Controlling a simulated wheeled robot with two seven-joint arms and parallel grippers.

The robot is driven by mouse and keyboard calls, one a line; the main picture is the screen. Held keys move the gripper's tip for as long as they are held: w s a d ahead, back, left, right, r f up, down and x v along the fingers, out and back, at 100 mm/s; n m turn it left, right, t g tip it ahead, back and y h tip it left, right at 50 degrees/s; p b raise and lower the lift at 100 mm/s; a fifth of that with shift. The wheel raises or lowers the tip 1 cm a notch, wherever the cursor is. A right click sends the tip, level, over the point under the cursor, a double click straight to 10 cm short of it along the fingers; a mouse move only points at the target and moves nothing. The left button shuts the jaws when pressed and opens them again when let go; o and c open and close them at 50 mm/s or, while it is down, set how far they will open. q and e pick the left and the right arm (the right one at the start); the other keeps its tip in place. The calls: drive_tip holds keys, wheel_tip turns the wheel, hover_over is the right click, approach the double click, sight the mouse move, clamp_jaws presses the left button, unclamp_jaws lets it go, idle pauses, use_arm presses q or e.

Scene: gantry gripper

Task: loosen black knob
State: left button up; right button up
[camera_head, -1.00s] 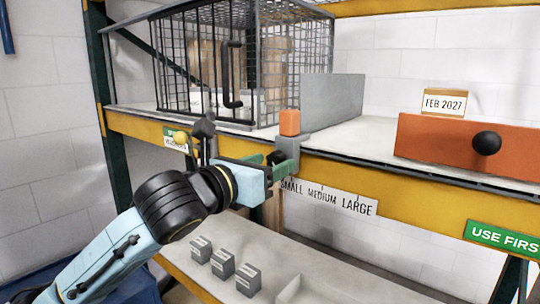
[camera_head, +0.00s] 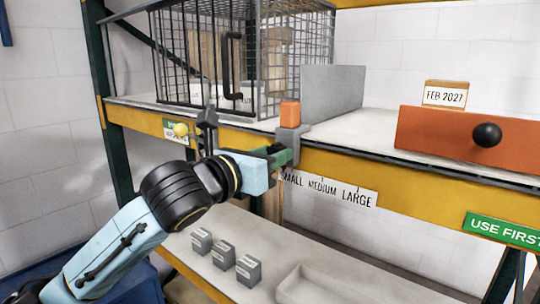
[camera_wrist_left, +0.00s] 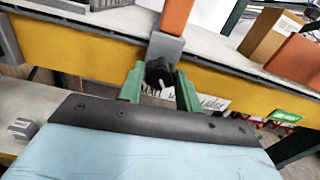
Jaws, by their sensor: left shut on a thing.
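A grey clamp (camera_head: 290,137) with an orange block (camera_head: 290,115) on top is fixed to the yellow shelf beam. In the left wrist view, the black knob (camera_wrist_left: 158,72) is on the front of the grey clamp (camera_wrist_left: 165,47), with a small white mark on it. My left gripper (camera_head: 283,157) comes in from the left at the clamp. In the wrist view, its green fingers (camera_wrist_left: 160,88) stand on either side of the knob and are shut on it. In the head view, the fingers hide the knob. My right gripper is not in view.
A wire cage (camera_head: 245,60) stands on the shelf behind the clamp, beside a grey plate (camera_head: 332,90). An orange panel with a black ball (camera_head: 487,135) is at right. Grey blocks (camera_head: 223,252) and a tray (camera_head: 330,287) sit on the lower shelf.

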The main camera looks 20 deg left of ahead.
use_arm(q)
drive_tip(key=shift+n, duration=14.1)
drive_tip(key=o, duration=1)
